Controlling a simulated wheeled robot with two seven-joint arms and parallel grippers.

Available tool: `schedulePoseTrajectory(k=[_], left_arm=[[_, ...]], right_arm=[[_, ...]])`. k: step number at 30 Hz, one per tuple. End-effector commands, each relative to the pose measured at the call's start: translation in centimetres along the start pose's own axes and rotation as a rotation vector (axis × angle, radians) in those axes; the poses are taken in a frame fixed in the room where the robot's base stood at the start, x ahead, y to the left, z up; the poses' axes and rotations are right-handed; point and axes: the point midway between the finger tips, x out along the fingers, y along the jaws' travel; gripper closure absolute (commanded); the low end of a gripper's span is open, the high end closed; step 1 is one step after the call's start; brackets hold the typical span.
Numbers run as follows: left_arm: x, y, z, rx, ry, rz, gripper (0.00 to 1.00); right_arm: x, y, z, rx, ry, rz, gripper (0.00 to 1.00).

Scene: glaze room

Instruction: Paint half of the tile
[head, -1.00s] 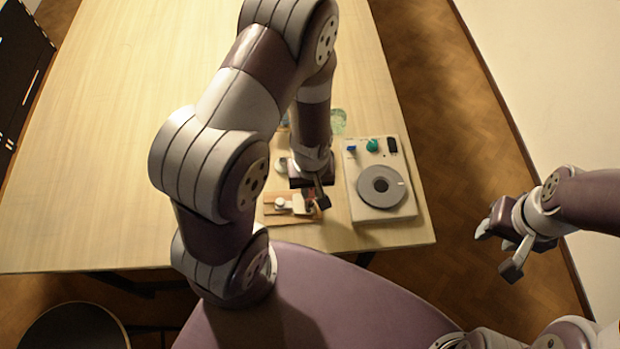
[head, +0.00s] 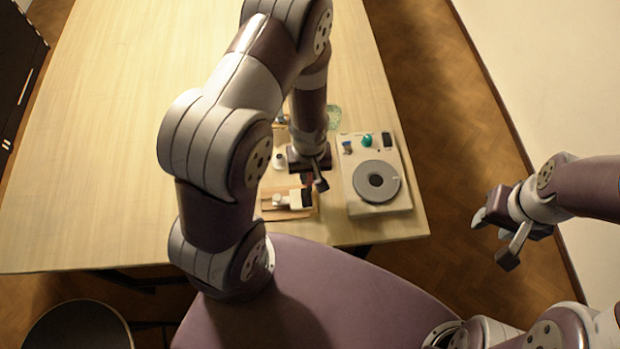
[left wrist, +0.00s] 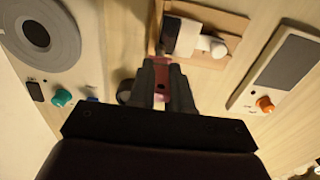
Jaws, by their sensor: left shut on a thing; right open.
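The tile (head: 279,201) lies on a wooden board (head: 268,214) near the table's front edge. In the head view its left part is white and its right part is dark. In the left wrist view the tile (left wrist: 188,38) shows a white part beside a dark part, with a white round knob (left wrist: 214,46) next to it. My left gripper (head: 314,181) is shut on a dark red brush-like tool (left wrist: 160,84), beside the tile's dark end; whether its tip touches is unclear. My right gripper (head: 497,236) is open and empty, off the table's right side.
A white wheel unit (head: 398,208) with a grey disc (head: 377,168) and green and blue knobs stands right of the tile. The left wrist view shows a pale panel (left wrist: 243,98) with a dark screen and orange knob (left wrist: 265,104). The table's left is clear.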

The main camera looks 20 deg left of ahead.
Motion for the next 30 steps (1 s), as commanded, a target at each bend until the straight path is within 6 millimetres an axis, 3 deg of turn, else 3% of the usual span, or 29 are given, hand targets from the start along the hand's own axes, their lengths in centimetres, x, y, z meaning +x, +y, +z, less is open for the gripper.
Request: schedulePoseTrajectory(k=[14,30], left_arm=[[-0.3,0.0,-0.6,0.0,0.0,0.0,1.0],[-6.3,0.0,-0.6,0.0,0.0,0.0,1.0]], right_arm=[[-0.2,0.0,0.0,0.0,0.0,0.0,0.57],[-5.6,0.0,-0.7,0.0,0.0,0.0,0.57]])
